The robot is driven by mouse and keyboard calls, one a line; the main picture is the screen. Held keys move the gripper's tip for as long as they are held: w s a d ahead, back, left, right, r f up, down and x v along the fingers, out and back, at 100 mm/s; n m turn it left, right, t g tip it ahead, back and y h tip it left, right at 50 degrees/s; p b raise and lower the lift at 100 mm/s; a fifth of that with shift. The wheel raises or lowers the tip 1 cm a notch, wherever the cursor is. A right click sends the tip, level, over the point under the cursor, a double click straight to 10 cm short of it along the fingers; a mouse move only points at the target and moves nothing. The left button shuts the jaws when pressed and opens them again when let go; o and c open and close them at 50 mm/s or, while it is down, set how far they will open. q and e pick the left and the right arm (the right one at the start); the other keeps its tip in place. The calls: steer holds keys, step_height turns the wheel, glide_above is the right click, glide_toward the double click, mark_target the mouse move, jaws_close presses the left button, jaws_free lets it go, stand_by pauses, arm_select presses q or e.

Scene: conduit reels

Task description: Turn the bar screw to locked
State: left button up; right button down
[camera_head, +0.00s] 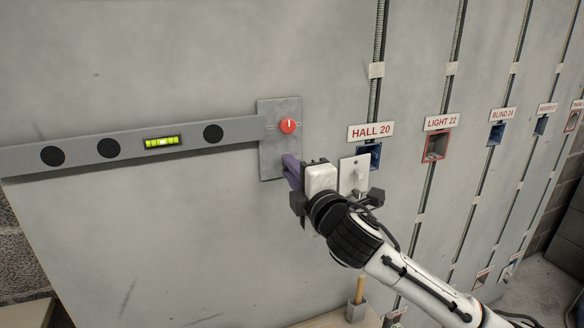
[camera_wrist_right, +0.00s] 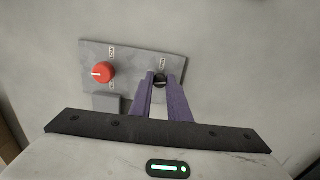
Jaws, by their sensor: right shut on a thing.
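A grey plate (camera_head: 270,158) is mounted on the grey wall panel, and it also shows in the right wrist view (camera_wrist_right: 135,60). A red knob (camera_head: 288,126) with a white mark sits on its upper part; the mark is about upright in the head view. My right gripper (camera_head: 291,172) is at the plate's lower part, below the red knob. Its purple fingers are shut on a small dark round screw (camera_wrist_right: 160,79), partly hidden between the fingertips. Small labels on the plate are too blurred to read. My left gripper is not in view.
A long grey bar (camera_head: 232,133) with a yellow-green level vial (camera_head: 161,142) runs left from the plate. To the right are a HALL 20 sign (camera_head: 371,131), a LIGHT 22 sign (camera_head: 441,122), boxes and vertical conduits. A small white plate (camera_head: 347,178) stands close behind my right gripper.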

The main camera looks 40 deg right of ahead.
steer(key=shift+m, duration=1.3)
steer(key=c, duration=1.7)
jaws_free()
steer(key=shift+o, duration=0.2)
steer(key=shift+a+p, duration=0.1)
steer(key=shift+p, duration=0.2)
